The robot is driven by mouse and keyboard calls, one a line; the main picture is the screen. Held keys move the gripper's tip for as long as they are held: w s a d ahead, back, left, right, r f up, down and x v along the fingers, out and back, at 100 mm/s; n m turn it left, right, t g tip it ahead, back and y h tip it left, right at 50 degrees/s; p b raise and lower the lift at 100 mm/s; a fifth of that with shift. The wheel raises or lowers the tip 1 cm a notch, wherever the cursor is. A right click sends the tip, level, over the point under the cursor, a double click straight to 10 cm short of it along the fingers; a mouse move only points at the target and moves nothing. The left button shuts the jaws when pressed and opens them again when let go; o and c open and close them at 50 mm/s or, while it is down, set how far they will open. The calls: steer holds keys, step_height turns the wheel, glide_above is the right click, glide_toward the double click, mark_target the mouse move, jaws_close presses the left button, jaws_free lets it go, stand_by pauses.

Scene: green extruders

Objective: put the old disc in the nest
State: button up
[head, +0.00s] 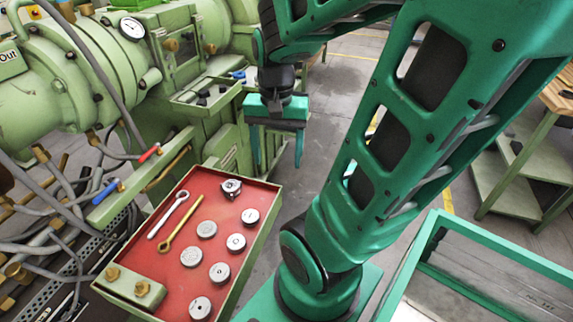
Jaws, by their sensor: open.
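Several round grey metal discs lie apart in a red-lined tray (243,264), among them a disc (206,229) near the middle and another disc (200,307) at the near end. A taller, ring-like metal piece (231,188) stands at the tray's far end. I cannot tell which disc is the old one, and I cannot make out the nest for certain. My gripper (278,160) is open and empty, fingers pointing down, beyond and to the right of the tray's far end. It touches nothing.
A silver wrench (168,214) and a brass-coloured wrench (179,222) lie in the tray's left part. The green extruder (85,70) with hoses fills the left. A small ledge (202,107) holds dark pieces. A workbench (530,170) stands at right.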

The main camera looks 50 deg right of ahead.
steer(key=s+a+r+n, duration=0.1)
steer(key=s+a+n, duration=0.1)
steer(key=s+n, duration=0.3)
steer(key=shift+s+a+y, duration=0.15)
steer(key=shift+s+y, duration=0.15)
steer(key=shift+s, duration=0.05)
steer(key=shift+w+f, duration=0.25)
steer(key=shift+w, duration=0.45)
steer(key=shift+o, duration=0.6)
